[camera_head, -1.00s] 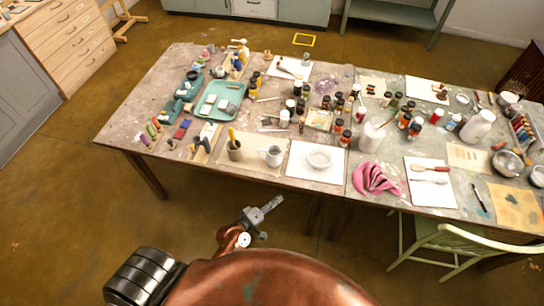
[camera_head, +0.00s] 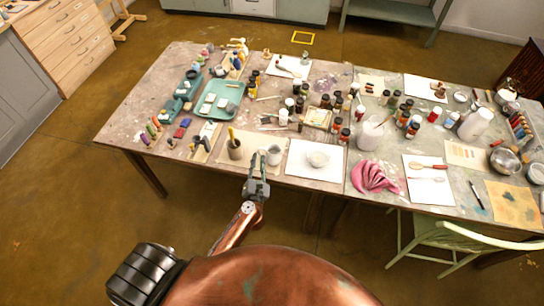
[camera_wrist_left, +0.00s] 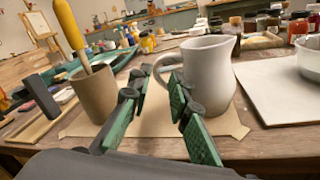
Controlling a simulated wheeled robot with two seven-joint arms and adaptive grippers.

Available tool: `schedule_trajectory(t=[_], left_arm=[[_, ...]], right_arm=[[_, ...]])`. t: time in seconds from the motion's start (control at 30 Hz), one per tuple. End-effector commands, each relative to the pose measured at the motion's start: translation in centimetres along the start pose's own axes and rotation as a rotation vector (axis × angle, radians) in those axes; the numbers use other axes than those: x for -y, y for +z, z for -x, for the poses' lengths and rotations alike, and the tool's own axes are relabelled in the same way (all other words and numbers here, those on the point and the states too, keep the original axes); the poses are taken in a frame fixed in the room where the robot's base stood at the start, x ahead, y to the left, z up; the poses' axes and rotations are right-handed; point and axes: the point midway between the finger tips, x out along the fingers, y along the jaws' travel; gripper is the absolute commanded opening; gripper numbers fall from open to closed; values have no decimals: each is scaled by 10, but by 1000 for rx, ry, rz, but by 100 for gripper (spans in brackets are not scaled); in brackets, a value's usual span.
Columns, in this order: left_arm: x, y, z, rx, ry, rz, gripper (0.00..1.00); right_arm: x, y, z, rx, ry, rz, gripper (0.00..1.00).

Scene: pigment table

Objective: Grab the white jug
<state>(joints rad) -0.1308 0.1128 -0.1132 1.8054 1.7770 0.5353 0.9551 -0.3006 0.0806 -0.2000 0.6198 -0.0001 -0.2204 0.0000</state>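The white jug (camera_head: 274,156) stands upright near the front edge of the table. In the left wrist view the jug (camera_wrist_left: 212,75) is close, with its handle on the left side and its spout to the right. My left gripper (camera_head: 263,160) is at the table's front edge, just in front of the jug. In the left wrist view the left gripper (camera_wrist_left: 159,82) has its green fingers apart, with the jug's handle between or just beyond the fingertips; contact is not clear. My right gripper is not in view.
A brown cup (camera_head: 235,150) with a yellow-handled tool stands just left of the jug. A white bowl (camera_head: 318,159) sits on a white sheet to the right. Paint bottles (camera_head: 300,104) crowd behind. A larger white pitcher (camera_head: 476,124) stands far right.

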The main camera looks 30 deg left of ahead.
Motion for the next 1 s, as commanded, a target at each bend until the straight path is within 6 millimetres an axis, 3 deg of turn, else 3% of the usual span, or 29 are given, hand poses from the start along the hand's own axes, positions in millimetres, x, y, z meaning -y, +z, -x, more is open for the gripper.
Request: schedule_trajectory(t=[0.4,0.7,1.0], left_arm=[[-4,1,-52,1,0,-5,18],[-4,1,-56,1,0,-5,17],[-4,1,-56,2,-1,-5,0]], right_arm=[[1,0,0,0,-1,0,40],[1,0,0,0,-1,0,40],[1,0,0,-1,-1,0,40]])
